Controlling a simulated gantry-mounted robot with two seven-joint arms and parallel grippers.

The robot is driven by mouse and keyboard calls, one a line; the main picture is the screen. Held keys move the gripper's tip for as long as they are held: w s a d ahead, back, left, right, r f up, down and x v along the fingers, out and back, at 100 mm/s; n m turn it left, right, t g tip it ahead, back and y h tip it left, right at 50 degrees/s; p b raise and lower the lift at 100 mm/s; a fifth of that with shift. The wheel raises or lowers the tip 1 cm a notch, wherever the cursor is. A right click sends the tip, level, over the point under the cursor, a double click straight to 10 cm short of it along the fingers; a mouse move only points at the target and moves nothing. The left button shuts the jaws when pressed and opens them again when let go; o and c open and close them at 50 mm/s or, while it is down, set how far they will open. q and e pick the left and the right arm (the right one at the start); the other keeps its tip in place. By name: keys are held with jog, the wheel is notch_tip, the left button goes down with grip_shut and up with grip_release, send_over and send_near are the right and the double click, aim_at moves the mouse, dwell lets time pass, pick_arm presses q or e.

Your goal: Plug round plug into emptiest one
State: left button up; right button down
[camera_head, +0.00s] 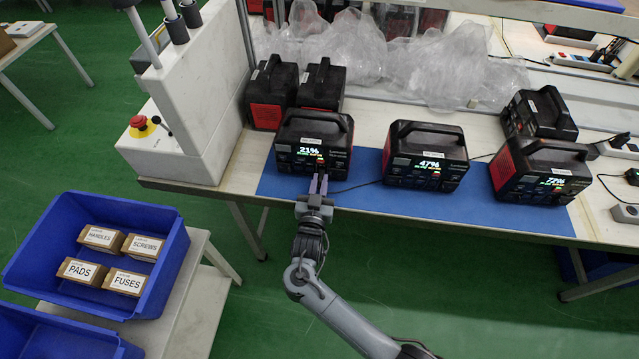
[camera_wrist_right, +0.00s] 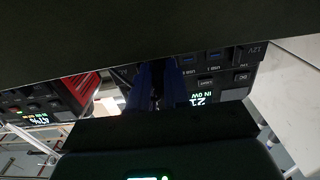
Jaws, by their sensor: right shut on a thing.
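Three power stations stand in a row on the blue mat (camera_head: 388,198), with lit displays. The left one (camera_head: 313,143) reads 21%, the middle one (camera_head: 426,156) 47%, the right one (camera_head: 540,171) about 72%. My right gripper (camera_head: 318,183) is at the lower front of the 21% station, pointing at its panel. It is shut on the round plug, which the fingers mostly hide. A thin dark cable (camera_head: 357,187) runs right from there. In the right wrist view the fingers (camera_wrist_right: 155,88) are before the inverted panel of the 21% station (camera_wrist_right: 215,80). Whether the plug touches a socket cannot be told.
More dark stations (camera_head: 270,92) stand behind, left and right. Clear plastic wrap (camera_head: 340,45) lies at the back. A white machine with a red button (camera_head: 139,122) stands left. A blue bin (camera_head: 165,270) holds labelled boxes. Power strips (camera_head: 625,214) lie at the right.

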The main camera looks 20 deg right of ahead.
jog(key=c, duration=1.2)
grip_release()
jog(key=shift+o, duration=0.9)
jog(key=shift+w, duration=0.1)
pick_arm(q)
jog(key=shift+a, duration=0.3)
pick_arm(e)
jog(key=shift+d, duration=0.1)
notch_tip(320, 180, up, 4)
jog(key=shift+r+p, duration=0.15)
jog(key=shift+p, duration=0.8)
pick_arm(q)
jog(key=shift+d+r+p, duration=0.2)
jog(key=shift+r+p, duration=1.7)
jog(key=shift+r, duration=0.9)
pick_arm(e)
jog(key=s+d+r, duration=0.6)
jog(key=s+d, duration=0.1)
jog(key=s, duration=0.1)
jog(key=shift+s+d+r, duration=0.25)
jog(key=shift+r, duration=0.15)
